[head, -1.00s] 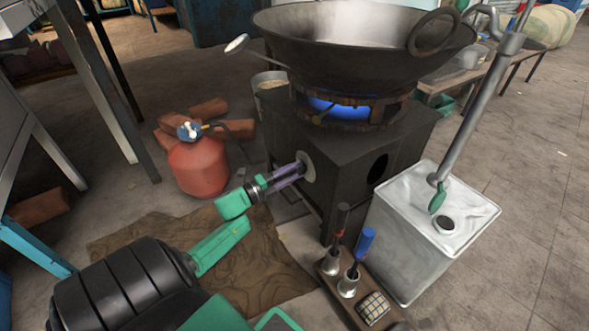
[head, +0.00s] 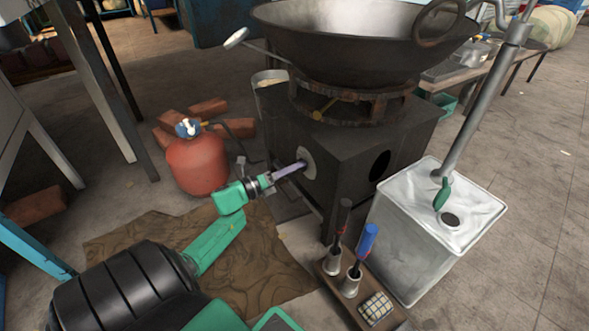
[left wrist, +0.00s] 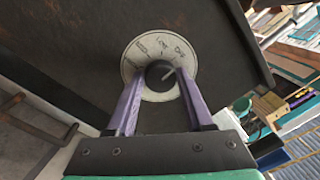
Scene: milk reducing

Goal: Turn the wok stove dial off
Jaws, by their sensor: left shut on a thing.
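The dial is a dark round knob (left wrist: 160,74) on a pale marked disc (left wrist: 144,46), on the side of the black stove (head: 345,150). In the left wrist view, the two purple fingers of my left gripper (left wrist: 158,82) are closed on the knob from both sides. In the head view, the left gripper (head: 299,166) reaches the disc from the left. The wok (head: 350,40) sits on the burner ring (head: 352,103) on top of the stove. No flame shows under the wok. My right gripper is not in view.
A red gas cylinder (head: 197,165) stands left of the stove among bricks. A metal can (head: 425,240) stands at the stove's right. A brown mat (head: 245,270) covers the floor under my left arm.

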